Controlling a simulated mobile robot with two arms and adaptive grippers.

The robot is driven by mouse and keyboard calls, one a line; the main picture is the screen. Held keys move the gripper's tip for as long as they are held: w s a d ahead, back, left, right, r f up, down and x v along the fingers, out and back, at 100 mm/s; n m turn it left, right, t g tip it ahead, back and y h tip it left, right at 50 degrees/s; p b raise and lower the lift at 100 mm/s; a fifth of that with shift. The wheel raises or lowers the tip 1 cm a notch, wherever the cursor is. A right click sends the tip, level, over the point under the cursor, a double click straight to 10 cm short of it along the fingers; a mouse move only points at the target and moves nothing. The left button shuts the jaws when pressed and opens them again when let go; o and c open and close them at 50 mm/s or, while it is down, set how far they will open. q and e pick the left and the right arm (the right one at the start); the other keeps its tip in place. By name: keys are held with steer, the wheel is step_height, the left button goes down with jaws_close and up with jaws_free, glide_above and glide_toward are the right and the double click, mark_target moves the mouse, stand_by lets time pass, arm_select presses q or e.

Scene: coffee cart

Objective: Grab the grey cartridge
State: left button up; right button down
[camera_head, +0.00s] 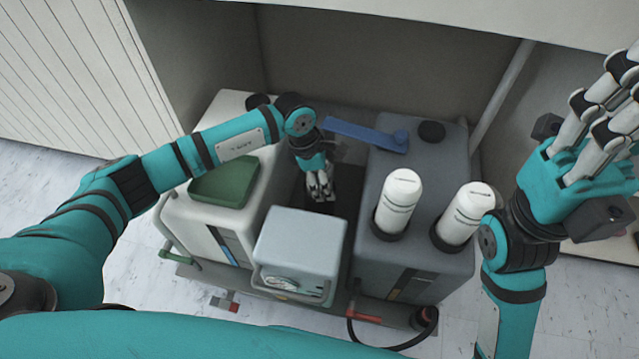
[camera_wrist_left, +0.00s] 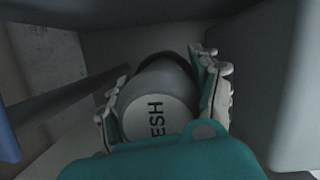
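The grey cartridge (camera_wrist_left: 160,85) is a cylinder with a pale end label reading "ESH", in the middle of the left wrist view. My left gripper (camera_wrist_left: 165,90) has its fingers on both sides of it, close to its surface. Whether they press on it I cannot tell. In the head view my left gripper (camera_head: 320,186) points down into the dark gap between the two machine blocks, and the cartridge is not clearly visible there. My right gripper (camera_head: 610,95) is raised at the right edge, fingers spread, open and empty.
A white block with a green lid (camera_head: 225,181) stands left of the gap. A dark grey block (camera_head: 425,235) with two white cylinders (camera_head: 398,190) (camera_head: 463,215) stands right. A light grey box (camera_head: 300,240) is in front. A blue lever (camera_head: 360,133) lies behind.

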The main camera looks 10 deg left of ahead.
arm_select(q)
steer(key=c, duration=1)
steer(key=shift+r, duration=0.1)
